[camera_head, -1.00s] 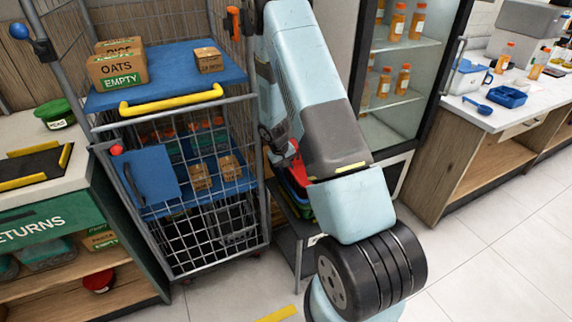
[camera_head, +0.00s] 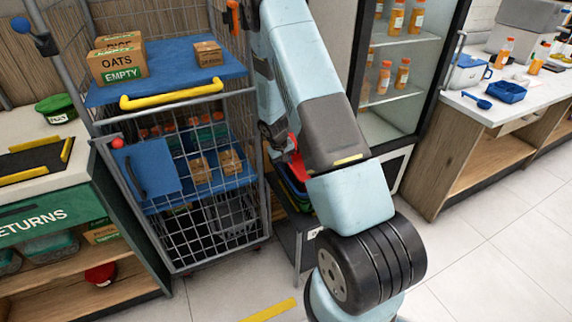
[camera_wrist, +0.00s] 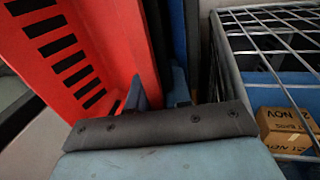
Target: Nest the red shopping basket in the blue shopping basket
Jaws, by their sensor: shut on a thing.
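The red basket (camera_wrist: 60,50), with rows of dark slots, fills the left of the wrist view. In the head view only a small red part (camera_head: 297,163) shows beside my arm. My gripper (camera_wrist: 160,93) is shut on the red basket's wall near its right side; the exact contact is partly hidden. A dark blue surface (camera_wrist: 181,45) stands right behind that wall in the wrist view. In the head view, a blue basket edge (camera_head: 290,183) shows low beside my arm, with green below it. My arm hides most of both baskets, so I cannot tell whether they touch.
A wire cage trolley (camera_head: 205,190) with cartons stands close on the left; its mesh is near my gripper's right in the wrist view. A glass-door cabinet (camera_head: 410,100) with bottles stands behind my arm. A counter (camera_head: 520,110) is at right. Floor at lower right is clear.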

